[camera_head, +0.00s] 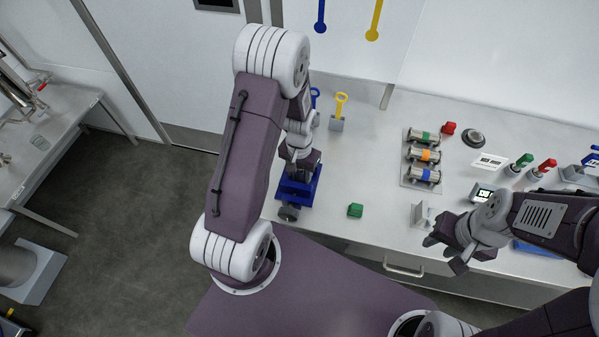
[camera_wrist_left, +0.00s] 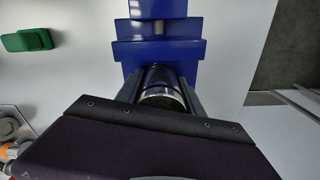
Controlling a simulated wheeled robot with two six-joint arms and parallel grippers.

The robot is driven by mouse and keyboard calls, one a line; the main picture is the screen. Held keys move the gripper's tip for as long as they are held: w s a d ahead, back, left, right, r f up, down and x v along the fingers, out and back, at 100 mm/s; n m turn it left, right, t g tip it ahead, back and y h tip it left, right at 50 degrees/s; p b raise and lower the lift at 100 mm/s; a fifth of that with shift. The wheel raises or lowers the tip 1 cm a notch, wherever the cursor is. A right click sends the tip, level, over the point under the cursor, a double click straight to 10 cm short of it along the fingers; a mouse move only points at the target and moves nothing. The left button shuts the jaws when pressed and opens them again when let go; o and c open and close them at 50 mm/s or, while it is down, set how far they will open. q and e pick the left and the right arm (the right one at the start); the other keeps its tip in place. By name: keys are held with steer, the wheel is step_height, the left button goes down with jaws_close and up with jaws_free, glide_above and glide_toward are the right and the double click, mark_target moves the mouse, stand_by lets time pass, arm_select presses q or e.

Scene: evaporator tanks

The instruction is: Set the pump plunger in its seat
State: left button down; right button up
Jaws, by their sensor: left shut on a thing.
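My left gripper (camera_head: 300,168) points down at a blue stepped block (camera_head: 304,190) near the table's left front edge. In the left wrist view this gripper (camera_wrist_left: 168,84) is shut on a dark cylinder with a bright metal band (camera_wrist_left: 160,92), which looks like the pump plunger. The blue block (camera_wrist_left: 158,50) lies just beyond the cylinder, with a short grey rod showing in its gap. I cannot tell whether the cylinder touches the block, and its far end is hidden. My right gripper (camera_head: 444,256) is open and empty over the table's front edge.
A grey bracket (camera_head: 421,213) stands near the right gripper. A yellow-handled tool (camera_head: 340,104) stands behind the left gripper.

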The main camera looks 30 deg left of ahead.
arm_select(q)
steer(key=c, duration=0.7)
jaws_free()
steer(key=shift+o, duration=0.2)
step_height(320, 180, up, 9)
steer(key=shift+r, duration=0.1)
